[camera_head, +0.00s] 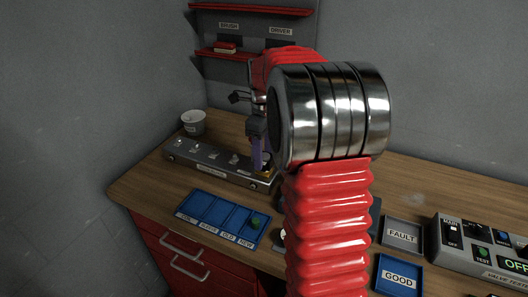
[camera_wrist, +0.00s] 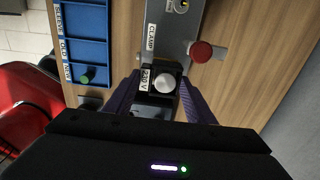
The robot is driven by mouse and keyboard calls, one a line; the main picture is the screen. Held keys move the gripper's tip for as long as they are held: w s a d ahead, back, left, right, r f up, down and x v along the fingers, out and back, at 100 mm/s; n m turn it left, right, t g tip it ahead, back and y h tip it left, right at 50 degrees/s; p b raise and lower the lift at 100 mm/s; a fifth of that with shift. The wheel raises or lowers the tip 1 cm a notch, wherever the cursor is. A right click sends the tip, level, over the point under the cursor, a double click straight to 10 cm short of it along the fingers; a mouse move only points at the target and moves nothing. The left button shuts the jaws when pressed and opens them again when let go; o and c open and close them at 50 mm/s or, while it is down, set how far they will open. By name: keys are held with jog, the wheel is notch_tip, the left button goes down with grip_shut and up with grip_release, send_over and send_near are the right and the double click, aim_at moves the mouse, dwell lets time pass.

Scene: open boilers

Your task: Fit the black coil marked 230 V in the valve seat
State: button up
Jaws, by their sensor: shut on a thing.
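The black coil (camera_wrist: 146,101) shows in the wrist view with a white 230 V label on its left side. A round silver part shows at its middle. My gripper (camera_wrist: 160,98) has its purple fingers shut on the coil's two sides. In the head view my gripper (camera_head: 257,160) points down at the right end of the metal fixture (camera_head: 215,163), above a brass-coloured part (camera_head: 265,174). The coil is near the fixture's CLAMP label (camera_wrist: 151,38). The valve seat is hidden under the coil and fingers, so I cannot tell whether the coil touches it.
A blue tray (camera_head: 229,203) has several compartments; a green-topped part (camera_head: 255,222) stands in NEW. A red knob (camera_wrist: 201,52) is beside the coil. FAULT (camera_head: 402,235) and GOOD (camera_head: 400,277) trays and a valve tester (camera_head: 485,245) stand right.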

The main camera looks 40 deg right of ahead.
jog(key=shift+f, duration=0.15)
dwell(0.4)
jog(key=o, duration=1.2)
jog(key=o, duration=0.3)
jog(key=shift+s+r, duration=0.1)
jog(key=shift+r, duration=3.4)
